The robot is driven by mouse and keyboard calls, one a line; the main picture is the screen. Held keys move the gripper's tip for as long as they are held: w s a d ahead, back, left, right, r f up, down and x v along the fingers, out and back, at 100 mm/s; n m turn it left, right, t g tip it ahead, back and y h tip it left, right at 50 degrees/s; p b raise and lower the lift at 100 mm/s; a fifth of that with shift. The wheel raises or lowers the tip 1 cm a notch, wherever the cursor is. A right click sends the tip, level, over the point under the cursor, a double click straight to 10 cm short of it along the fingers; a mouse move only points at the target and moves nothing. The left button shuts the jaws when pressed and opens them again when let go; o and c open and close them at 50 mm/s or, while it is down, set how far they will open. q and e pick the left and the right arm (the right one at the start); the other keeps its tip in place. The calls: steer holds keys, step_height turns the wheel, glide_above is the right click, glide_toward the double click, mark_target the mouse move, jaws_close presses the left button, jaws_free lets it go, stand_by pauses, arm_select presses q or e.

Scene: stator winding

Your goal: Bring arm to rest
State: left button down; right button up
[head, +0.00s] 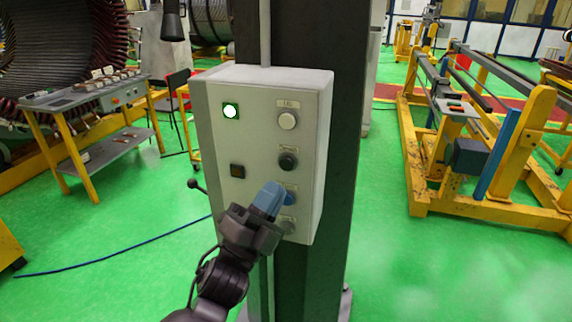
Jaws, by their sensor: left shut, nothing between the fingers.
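My left arm comes up from the bottom of the head view. My left gripper (271,198) is shut and empty, with blue fingertips, in front of the lower part of a grey control box (262,150). The tips are close to a blue knob (289,198) in the right column; I cannot tell whether they touch it. A lower button is partly hidden by my gripper. My right gripper is not in view.
The box is mounted on a dark column (348,120). A work table (75,103) with tools stands left, before a large stator (60,45). A yellow frame stand (480,200) is on the right. A blue cable (110,256) crosses the green floor, otherwise open near the column.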

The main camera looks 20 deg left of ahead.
arm_select(q)
steer(key=a+f+n+g+y, duration=0.3)
steer(key=a+f+n+y, duration=0.15)
steer(key=f+n, duration=0.4)
steer(key=a+f+n+g+y, duration=0.3)
steer(key=f+n+y, duration=0.2)
steer(key=f+n, duration=0.4)
steer(key=s+a+f+n+g+y, duration=0.1)
steer(key=s+a+f+g, duration=0.2)
steer(key=s+f, duration=0.4)
steer(key=s+a+f+n+g, duration=0.1)
steer(key=s+a+f+g, duration=0.2)
steer(key=s+f, duration=0.5)
step_height(320, 180, down, 4)
steer(key=shift+s+r+y, duration=0.2)
steer(key=shift+s+y, duration=0.05)
steer(key=shift+y, duration=0.1)
